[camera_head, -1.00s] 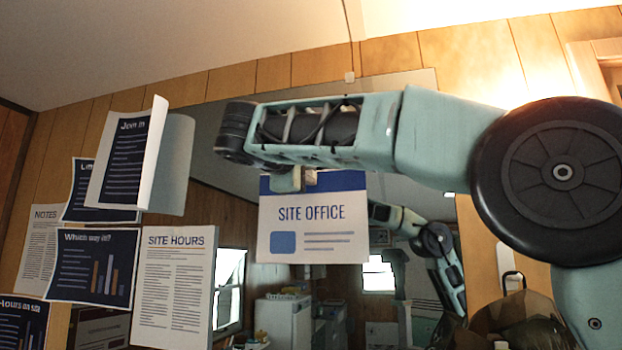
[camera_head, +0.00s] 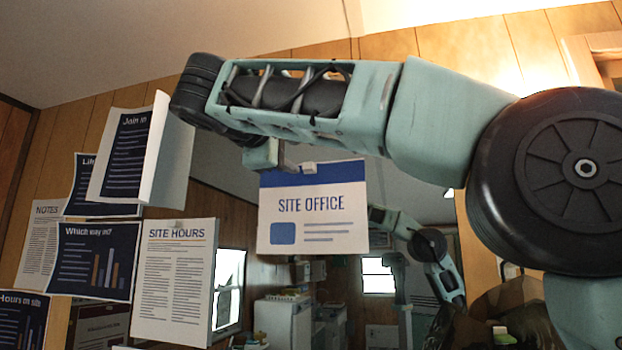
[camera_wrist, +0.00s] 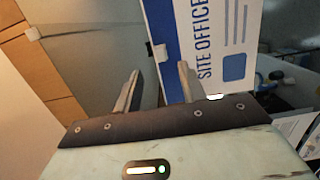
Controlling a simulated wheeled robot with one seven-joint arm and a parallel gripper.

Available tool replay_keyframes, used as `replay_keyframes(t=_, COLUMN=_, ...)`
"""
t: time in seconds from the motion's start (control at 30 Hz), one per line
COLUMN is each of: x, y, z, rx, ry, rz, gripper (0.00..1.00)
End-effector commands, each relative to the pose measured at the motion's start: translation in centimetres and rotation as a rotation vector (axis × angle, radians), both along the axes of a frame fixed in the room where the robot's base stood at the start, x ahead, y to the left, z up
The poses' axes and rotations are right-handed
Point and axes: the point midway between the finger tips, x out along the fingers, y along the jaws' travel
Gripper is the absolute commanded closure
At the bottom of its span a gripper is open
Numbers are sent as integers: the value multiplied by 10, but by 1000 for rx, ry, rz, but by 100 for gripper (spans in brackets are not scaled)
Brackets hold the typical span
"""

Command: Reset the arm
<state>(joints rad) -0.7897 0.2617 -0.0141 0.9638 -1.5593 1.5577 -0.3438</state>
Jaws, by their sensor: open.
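My gripper (camera_wrist: 159,70) is open, its two fingers apart with nothing held between them in the wrist view. A white sign with a blue band reading SITE OFFICE (camera_head: 312,222) hangs in front of a mirror. A small pale clip (camera_head: 308,168) is at its top edge. In the wrist view the sign (camera_wrist: 215,40) stands beyond the fingers, overlapped by the right one, and the clip (camera_wrist: 160,52) shows between them. In the head view my arm crosses the upper picture, and only part of my gripper shows, above the sign's upper left corner.
A mirror (camera_head: 225,195) on the wood-panelled wall reflects the room and my arm. Several papers hang at left, including the SITE HOURS sheet (camera_head: 173,280) and the curled Join in sheet (camera_head: 125,155). A brown bag-like thing (camera_head: 515,300) is at lower right.

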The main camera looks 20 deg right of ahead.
Motion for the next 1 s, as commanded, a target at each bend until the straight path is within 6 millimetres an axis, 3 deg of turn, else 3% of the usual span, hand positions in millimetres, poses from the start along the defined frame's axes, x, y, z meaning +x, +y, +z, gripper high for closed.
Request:
replay_keyframes(t=0.2, x=-37, y=38, z=-2, rx=0, ry=-1, rz=5, gripper=59)
replay_keyframes(t=0.4, x=-59, y=59, z=0, rx=-1, ry=-1, rz=2, gripper=59)
replay_keyframes(t=0.73, x=-66, y=68, z=-3, rx=-3, ry=8, rz=5, gripper=59)
replay_keyframes(t=0.87, x=-44, y=77, z=-43, rx=-8, ry=104, rz=87, gripper=59)
replay_keyframes(t=0.97, x=-24, y=88, z=-104, rx=8, ry=238, rz=194, gripper=59)
replay_keyframes(t=1.0, x=-19, y=92, z=-133, rx=24, ry=299, rz=238, gripper=59)
